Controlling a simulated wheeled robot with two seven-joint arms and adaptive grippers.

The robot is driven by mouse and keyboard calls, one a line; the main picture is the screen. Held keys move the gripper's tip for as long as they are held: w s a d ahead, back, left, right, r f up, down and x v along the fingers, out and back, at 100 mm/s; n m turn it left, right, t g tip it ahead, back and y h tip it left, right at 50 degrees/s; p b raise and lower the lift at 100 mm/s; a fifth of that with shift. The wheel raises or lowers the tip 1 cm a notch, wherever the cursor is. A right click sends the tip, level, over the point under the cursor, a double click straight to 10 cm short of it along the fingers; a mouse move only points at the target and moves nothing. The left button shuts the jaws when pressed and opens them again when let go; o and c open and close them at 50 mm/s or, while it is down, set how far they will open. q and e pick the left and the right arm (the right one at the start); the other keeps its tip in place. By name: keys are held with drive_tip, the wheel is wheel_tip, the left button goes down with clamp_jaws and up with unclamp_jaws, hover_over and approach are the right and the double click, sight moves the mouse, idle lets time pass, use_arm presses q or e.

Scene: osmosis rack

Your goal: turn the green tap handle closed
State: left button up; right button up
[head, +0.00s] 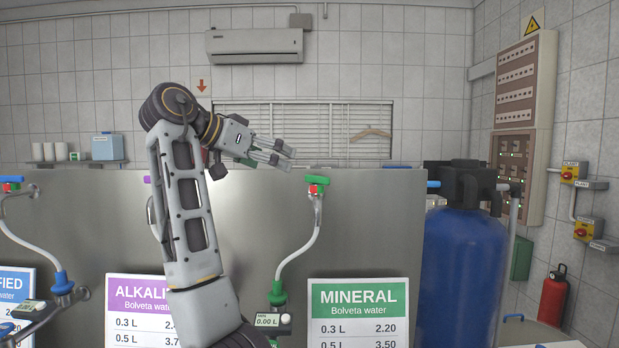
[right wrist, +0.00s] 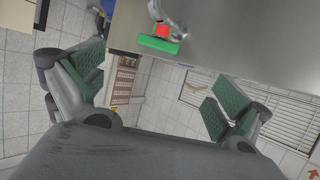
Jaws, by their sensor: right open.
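The green tap handle (head: 318,180) sits on top of a tap with a red part, at the upper edge of the steel panel, above the MINERAL sign. It lies roughly crosswise. In the right wrist view the green handle (right wrist: 147,43) shows at the top middle, beyond the fingers and next to its red part. My right gripper (head: 286,153) is open and empty, up and to the left of the handle, apart from it. Its two padded fingers stand wide apart in the right wrist view (right wrist: 160,96). My left gripper is not in view.
The steel panel (head: 385,225) stands behind the tap. A white hose (head: 300,250) hangs from the tap to a green nozzle (head: 277,293). A blue tank (head: 463,265) stands at the right.

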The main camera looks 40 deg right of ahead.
sight(315, 179)
drive_tip(key=p+x, duration=0.3)
drive_tip(key=x, duration=1)
drive_tip(key=shift+s+d, duration=0.15)
drive_tip(key=shift+d, duration=0.15)
idle(0.4)
drive_tip(key=shift+c, duration=0.3)
drive_tip(key=c, duration=0.9)
